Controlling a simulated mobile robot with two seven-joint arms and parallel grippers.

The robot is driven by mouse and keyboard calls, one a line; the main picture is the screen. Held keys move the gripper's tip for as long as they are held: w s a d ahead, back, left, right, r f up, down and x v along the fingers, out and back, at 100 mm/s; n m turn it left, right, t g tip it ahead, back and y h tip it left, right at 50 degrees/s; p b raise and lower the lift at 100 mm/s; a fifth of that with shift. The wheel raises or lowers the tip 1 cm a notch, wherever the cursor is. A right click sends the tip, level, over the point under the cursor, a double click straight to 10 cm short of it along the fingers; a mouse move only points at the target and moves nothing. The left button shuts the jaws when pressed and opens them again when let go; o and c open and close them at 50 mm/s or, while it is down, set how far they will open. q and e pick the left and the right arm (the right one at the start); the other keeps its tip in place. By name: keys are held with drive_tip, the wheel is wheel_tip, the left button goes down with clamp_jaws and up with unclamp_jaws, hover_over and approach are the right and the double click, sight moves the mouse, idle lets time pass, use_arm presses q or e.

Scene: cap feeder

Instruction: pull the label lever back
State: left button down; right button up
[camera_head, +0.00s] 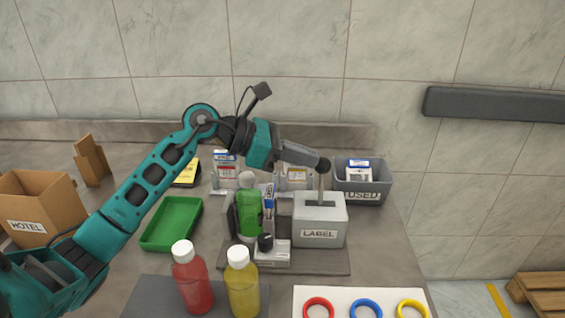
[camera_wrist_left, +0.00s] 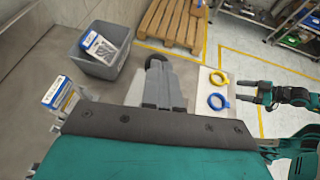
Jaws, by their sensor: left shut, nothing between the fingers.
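The label lever (camera_head: 324,165) is a stem with a dark round knob, standing up from a grey box (camera_head: 319,232) marked LABEL. It looks about upright. My left gripper (camera_head: 313,160) reaches in from the left and is shut and empty, with its fingertips at the left side of the knob. I cannot tell whether they touch it. In the left wrist view my shut fingers (camera_wrist_left: 157,85) point at the dark knob (camera_wrist_left: 183,65), which is partly hidden behind them. My right gripper (camera_wrist_left: 266,92) shows only in the left wrist view, at the right, with its fingers apart.
A grey USED bin (camera_head: 375,189) stands behind the box at the right. A green bottle (camera_head: 249,212) and a capping stand are left of the box. Red (camera_head: 190,280) and yellow (camera_head: 243,285) bottles stand in front. A white board (camera_head: 340,300) holds coloured rings. A green tray (camera_head: 165,235) lies left.

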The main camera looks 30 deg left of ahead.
sight(328, 164)
use_arm(q)
drive_tip(key=d, duration=0.1)
drive_tip(key=w+d, duration=0.1)
drive_tip(key=d, duration=0.1)
drive_tip(key=shift+w+r, duration=0.3)
drive_tip(key=shift+w+d, duration=0.25)
drive_tip(key=shift+d, duration=0.45)
drive_tip(key=shift+d+f, duration=0.1)
drive_tip(key=shift+a+r, duration=0.2)
drive_tip(key=s+a+r, duration=0.6)
drive_tip(key=a+r, duration=0.1)
drive_tip(key=r, duration=0.3)
drive_tip(key=shift+a, duration=0.15)
